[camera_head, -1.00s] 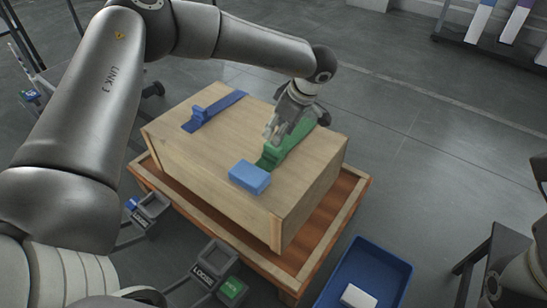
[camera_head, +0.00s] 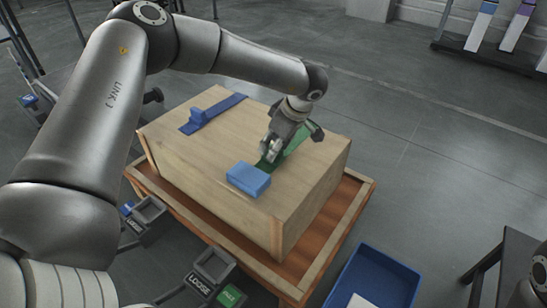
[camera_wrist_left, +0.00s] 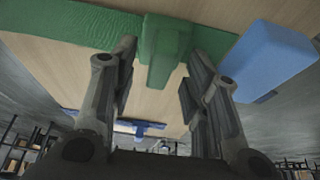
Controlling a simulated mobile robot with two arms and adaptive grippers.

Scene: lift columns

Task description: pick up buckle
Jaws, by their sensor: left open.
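A green buckle (camera_wrist_left: 163,48) sits on a green strap (camera_wrist_left: 70,20) laid over the wooden crate (camera_head: 215,165). In the head view the strap (camera_head: 298,138) shows, but my gripper mostly hides the buckle. My left gripper (camera_head: 270,151) is just above it, pointing down. In the wrist view its two fingers (camera_wrist_left: 160,75) are apart, with the buckle between and a little beyond them; I cannot tell whether they touch it. A blue buckle (camera_head: 198,117) on a blue strap (camera_head: 222,107) lies at the crate's far left. My right gripper is out of view.
A blue block (camera_head: 248,178) lies on the crate close to my left gripper; it also shows in the wrist view (camera_wrist_left: 265,58). The crate stands on a wooden pallet (camera_head: 330,240). A blue bin (camera_head: 385,262) is at lower right. Bins labelled LOOSE (camera_head: 213,266) and FREE (camera_head: 229,296) stand in front.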

